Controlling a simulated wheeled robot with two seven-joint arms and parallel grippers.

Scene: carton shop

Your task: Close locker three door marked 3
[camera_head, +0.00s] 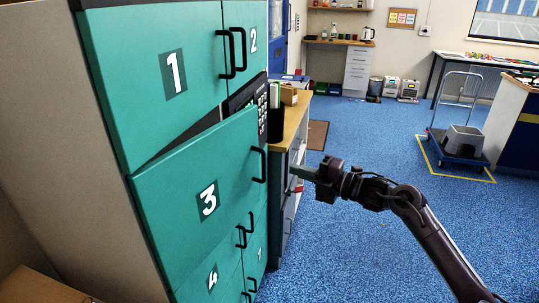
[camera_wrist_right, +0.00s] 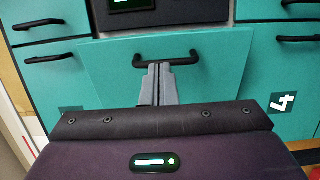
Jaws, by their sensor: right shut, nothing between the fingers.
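The teal locker door marked 3 (camera_head: 190,195) stands ajar in the head view, its top edge tilted away from door 1 with a dark gap above it. Its black handle (camera_head: 259,165) is on its right edge. My right gripper (camera_head: 298,172) is to the right of that handle, apart from it in the head view, with its fingers together and empty. In the right wrist view the fingers (camera_wrist_right: 157,78) point at a black handle (camera_wrist_right: 167,60) on a teal panel; contact cannot be told. My left gripper is not in view.
Door 1 (camera_head: 150,75) and door 2 (camera_head: 247,40) are above, door 4 (camera_head: 213,275) below; these look shut. A wooden-topped counter (camera_head: 293,120) stands behind the lockers. A trolley (camera_head: 460,145) is at the far right. The blue floor (camera_head: 340,240) around my right arm is clear.

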